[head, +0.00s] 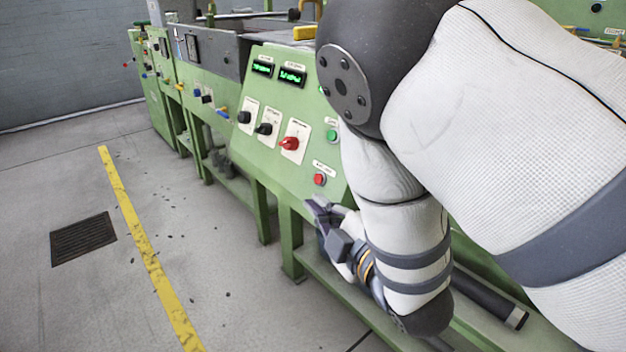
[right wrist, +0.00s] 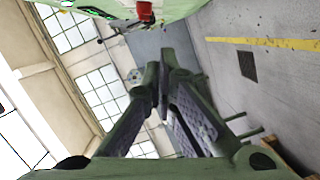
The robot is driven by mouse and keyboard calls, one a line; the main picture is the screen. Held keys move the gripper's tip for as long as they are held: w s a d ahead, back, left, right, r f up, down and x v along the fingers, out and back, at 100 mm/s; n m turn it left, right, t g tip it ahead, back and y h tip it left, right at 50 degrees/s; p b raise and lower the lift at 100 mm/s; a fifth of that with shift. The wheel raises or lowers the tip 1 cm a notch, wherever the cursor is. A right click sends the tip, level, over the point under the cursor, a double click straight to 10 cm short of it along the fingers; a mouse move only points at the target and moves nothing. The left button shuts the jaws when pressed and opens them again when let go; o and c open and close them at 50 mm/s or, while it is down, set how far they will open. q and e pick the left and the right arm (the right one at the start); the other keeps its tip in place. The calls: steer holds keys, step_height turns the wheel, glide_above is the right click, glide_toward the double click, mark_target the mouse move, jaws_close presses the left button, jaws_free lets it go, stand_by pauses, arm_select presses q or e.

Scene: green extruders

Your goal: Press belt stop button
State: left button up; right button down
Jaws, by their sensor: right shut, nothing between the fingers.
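A sloped green control panel (head: 262,90) faces the aisle in the head view. A round red button (head: 320,180) sits low on its right side under a small label too small to read. A green button (head: 331,135) is above it. My right gripper (head: 316,206) is just below the red button, apart from it, with its fingers pointing up and left. In the right wrist view my right gripper (right wrist: 164,75) is shut and empty. A red control (right wrist: 145,9) shows at the top there; I cannot tell which one. My left gripper is not in view.
A red rotary switch (head: 290,143) and black knobs (head: 265,128) are left of the buttons, below two green displays (head: 292,76). A lower rail (head: 345,295) runs beneath the panel.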

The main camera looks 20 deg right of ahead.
mark_target(318, 179)
steer(key=w, duration=0.3)
steer(key=w+d+f+b, duration=0.1)
steer(key=w, duration=0.3)
steer(key=w+d+f+b, duration=0.1)
steer(key=w, duration=0.3)
steer(key=shift+d+f, duration=0.2)
steer(key=shift+w, duration=0.1)
